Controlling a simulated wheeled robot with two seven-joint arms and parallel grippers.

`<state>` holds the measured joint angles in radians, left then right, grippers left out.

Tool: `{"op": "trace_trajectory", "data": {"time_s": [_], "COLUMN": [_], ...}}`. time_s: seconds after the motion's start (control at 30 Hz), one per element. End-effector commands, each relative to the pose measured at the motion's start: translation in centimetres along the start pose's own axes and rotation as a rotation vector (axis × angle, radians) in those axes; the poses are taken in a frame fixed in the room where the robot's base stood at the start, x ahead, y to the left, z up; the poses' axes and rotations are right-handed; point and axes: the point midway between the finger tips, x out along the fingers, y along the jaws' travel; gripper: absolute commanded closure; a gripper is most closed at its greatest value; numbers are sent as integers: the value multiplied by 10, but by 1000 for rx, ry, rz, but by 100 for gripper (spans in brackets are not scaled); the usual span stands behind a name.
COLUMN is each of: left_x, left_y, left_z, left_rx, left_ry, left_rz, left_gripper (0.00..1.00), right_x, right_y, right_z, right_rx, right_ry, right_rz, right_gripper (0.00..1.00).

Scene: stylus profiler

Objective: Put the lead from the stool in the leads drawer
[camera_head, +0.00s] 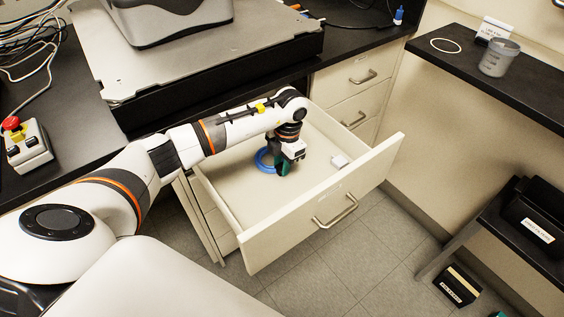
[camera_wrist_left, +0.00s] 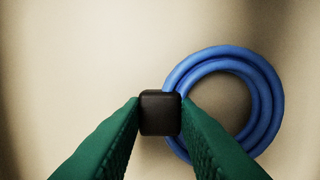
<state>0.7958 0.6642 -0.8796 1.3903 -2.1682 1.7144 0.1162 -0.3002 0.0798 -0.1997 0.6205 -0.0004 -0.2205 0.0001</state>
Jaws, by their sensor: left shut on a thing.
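The lead is a coiled blue cable (camera_head: 264,160) with a black plug. In the left wrist view the blue coil (camera_wrist_left: 262,75) lies to the right of the black plug (camera_wrist_left: 160,113). My left gripper (camera_head: 282,168) is inside the open drawer (camera_head: 228,188). Its green fingers (camera_wrist_left: 160,115) are shut on the black plug. The coil is over the drawer's pale floor; I cannot tell whether it touches it. My right gripper is not in view.
Closed drawers (camera_head: 362,75) are behind. A bench (camera_head: 460,60) with a grey cup (camera_head: 498,58) is at right. A low stand (camera_head: 500,225) holds a black bin (camera_head: 535,212). A control box (camera_head: 28,146) is at left.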

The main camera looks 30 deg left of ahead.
Motion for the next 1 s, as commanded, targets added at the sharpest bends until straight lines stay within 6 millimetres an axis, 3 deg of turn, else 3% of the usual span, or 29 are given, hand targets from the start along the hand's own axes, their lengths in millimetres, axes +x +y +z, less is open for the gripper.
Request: {"op": "trace_trajectory", "data": {"time_s": [0.03,0.07,0.2,0.6,1.0], "left_x": [3,3,2,-8,-90], "left_y": [0,0,0,0,0], "left_z": [0,0,0,0,-1], "left_rx": [0,0,-1,0,0], "left_ry": [0,0,0,3,4], "left_rz": [0,0,0,-1,-1], "left_gripper": [96,72,52,52,52], "right_x": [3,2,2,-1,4], "right_y": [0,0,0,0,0], "right_z": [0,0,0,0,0], "right_rx": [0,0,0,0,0], "right_ry": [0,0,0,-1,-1], "right_rz": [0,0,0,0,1], "right_gripper": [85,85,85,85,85]}}
